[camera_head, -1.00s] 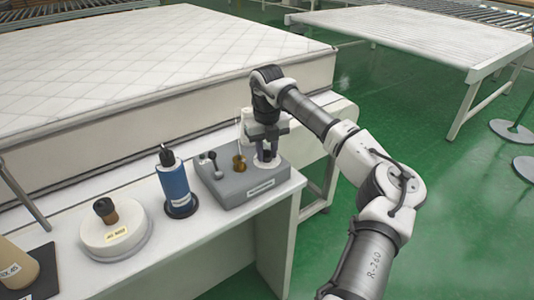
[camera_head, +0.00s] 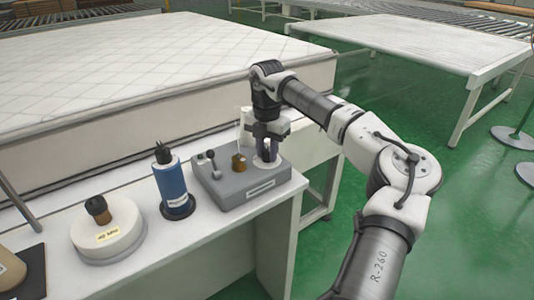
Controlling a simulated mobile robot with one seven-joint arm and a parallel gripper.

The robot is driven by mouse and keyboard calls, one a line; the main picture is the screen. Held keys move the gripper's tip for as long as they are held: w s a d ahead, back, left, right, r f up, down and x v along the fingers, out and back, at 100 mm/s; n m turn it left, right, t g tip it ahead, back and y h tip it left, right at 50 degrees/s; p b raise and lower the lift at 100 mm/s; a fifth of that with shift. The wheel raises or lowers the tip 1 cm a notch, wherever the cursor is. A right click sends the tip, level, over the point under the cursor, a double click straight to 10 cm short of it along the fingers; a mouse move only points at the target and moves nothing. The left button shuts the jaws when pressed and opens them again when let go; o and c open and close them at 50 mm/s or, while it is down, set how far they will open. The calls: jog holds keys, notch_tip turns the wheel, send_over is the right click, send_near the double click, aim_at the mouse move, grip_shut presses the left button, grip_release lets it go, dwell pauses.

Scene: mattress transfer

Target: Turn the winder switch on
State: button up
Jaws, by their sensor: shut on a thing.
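A grey control box (camera_head: 234,188) sits on the white bench near its right end. It carries a small dark-knobbed lever (camera_head: 212,158) on the left, a brown knob (camera_head: 239,163) in the middle and a round pale base on the right. My gripper (camera_head: 268,157) points down over the right part of the box, its fingers shut on a control there. That control is mostly hidden by the fingers, so I cannot tell its shape or whether it is the winder switch. The label on the box's front is too small to read.
A blue cylinder (camera_head: 173,183) stands left of the box. A round white unit with a brown knob (camera_head: 108,231) is farther left. A large mattress (camera_head: 150,65) lies behind the bench. A white slatted table (camera_head: 410,40) stands at the back right, with green floor between.

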aim_at(267, 150)
jog(key=shift+r+m+b, duration=0.1)
jog(key=shift+m+b, duration=0.35)
jog(key=shift+m, duration=1.15)
jog(key=o, duration=1)
notch_tip(267, 150, up, 14)
jog(key=shift+f+b, duration=0.1)
jog(key=shift+b, duration=0.45)
